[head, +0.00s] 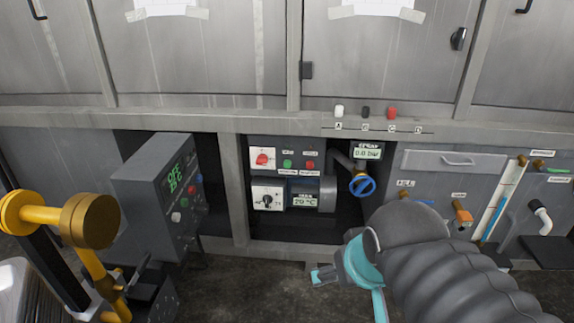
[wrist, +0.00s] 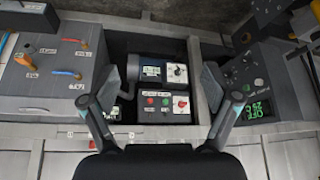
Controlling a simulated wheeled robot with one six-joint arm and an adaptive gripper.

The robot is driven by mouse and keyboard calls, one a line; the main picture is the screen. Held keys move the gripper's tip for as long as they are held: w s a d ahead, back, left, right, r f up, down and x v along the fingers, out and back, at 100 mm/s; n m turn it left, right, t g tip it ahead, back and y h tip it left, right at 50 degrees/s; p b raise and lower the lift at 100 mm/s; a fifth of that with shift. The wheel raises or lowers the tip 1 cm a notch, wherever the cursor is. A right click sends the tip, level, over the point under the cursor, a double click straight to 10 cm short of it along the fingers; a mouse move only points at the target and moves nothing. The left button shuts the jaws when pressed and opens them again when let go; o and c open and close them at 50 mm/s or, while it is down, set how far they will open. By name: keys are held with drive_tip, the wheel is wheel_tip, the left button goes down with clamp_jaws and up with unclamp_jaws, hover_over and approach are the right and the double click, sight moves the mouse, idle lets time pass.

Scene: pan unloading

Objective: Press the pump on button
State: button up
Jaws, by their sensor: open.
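A dark control panel in the open bay of the grey machine carries a green button (head: 287,164) and a red button (head: 310,166), side by side. Their small labels are too small to read for certain. In the wrist view, turned upside down, the green button (wrist: 165,102) and red button (wrist: 150,101) show between my fingers. My gripper (wrist: 161,100) is open and empty, facing the panel from a distance. In the head view its teal parts show at lower right, in front of the machine, apart from the buttons.
A red rotary switch (head: 263,160) sits left of the green button. A blue valve wheel (head: 362,185) is to the right. A grey box reading OFF (head: 150,190) protrudes at left.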

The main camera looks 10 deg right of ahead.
clamp_jaws()
idle(0.4)
idle(1.2)
